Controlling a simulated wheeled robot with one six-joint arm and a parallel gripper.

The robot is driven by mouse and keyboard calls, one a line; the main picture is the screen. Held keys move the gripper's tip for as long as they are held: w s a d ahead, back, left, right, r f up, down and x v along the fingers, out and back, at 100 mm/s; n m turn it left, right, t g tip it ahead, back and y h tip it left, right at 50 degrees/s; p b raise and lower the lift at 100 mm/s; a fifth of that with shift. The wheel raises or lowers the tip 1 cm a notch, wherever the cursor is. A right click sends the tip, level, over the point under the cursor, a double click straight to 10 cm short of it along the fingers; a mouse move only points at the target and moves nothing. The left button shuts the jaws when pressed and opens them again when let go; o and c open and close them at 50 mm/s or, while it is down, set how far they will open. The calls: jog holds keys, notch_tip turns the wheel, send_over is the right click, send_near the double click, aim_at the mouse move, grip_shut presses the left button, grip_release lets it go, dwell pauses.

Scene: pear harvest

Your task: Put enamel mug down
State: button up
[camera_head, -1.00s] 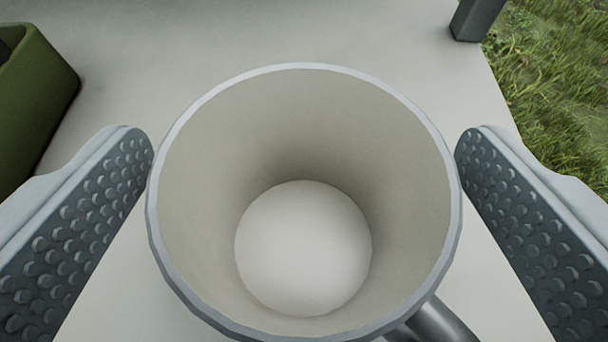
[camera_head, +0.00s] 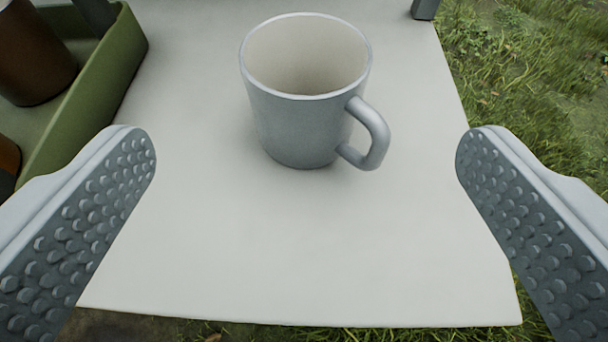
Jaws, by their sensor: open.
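The enamel mug (camera_head: 300,125) is blue-grey outside and cream inside. It stands upright on a pale table top (camera_head: 300,250), with its handle toward the right and slightly toward me. It looks empty. My gripper (camera_head: 306,155) is open, with one studded finger at each side of the picture. The fingers are well apart from the mug, which lies ahead of them, and nothing is between them.
A green tray (camera_head: 95,105) stands at the left with brown objects (camera_head: 32,60) in it. A dark grey post (camera_head: 423,9) rises at the far right corner. Grass (camera_head: 530,100) lies beyond the right edge. The table's front is clear.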

jog(key=shift+s, duration=0.2)
jog(key=s+r+t, duration=0.2)
jog(key=s+r, duration=0.7)
jog(key=s, duration=0.4)
jog(key=s+r+t, duration=0.2)
jog(key=s+r, duration=0.8)
jog(key=s, duration=0.4)
jog(key=shift+r, duration=0.2)
